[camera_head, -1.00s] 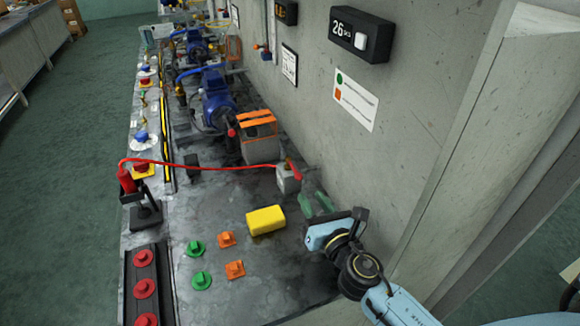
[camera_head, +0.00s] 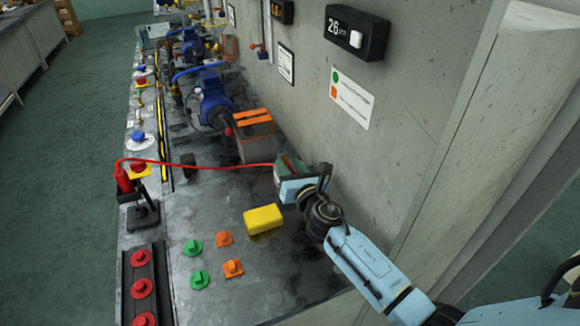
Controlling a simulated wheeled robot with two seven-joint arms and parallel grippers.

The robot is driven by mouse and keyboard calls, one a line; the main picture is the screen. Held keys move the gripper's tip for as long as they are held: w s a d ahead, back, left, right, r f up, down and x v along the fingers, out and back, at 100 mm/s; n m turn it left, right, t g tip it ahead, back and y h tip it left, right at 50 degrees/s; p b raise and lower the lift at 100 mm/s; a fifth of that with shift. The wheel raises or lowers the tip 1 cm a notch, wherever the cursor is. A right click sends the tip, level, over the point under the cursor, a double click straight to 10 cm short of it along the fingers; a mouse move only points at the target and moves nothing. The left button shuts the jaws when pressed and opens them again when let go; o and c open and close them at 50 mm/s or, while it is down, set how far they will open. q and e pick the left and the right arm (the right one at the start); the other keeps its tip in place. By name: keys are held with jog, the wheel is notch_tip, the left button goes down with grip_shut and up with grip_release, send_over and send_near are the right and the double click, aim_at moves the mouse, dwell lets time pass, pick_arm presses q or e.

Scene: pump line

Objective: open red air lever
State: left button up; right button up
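My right gripper (camera_head: 284,166) has its green fingertips at the small pale valve block by the wall, where the red hose (camera_head: 210,167) ends. The gripper body and fingers cover most of this block and the red air lever on it. Only a small reddish patch shows between the fingers, so the lever's position is hidden. I cannot tell whether the fingers touch or grip the lever. My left gripper is not in view.
An orange-topped grey box (camera_head: 254,135) and a blue pump (camera_head: 214,103) stand just beyond. A yellow sponge-like block (camera_head: 263,219) lies nearer, beside green and orange knobs. A red tool on a stand (camera_head: 124,180) is at the left edge. The wall is close on the right.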

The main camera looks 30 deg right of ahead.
grip_shut()
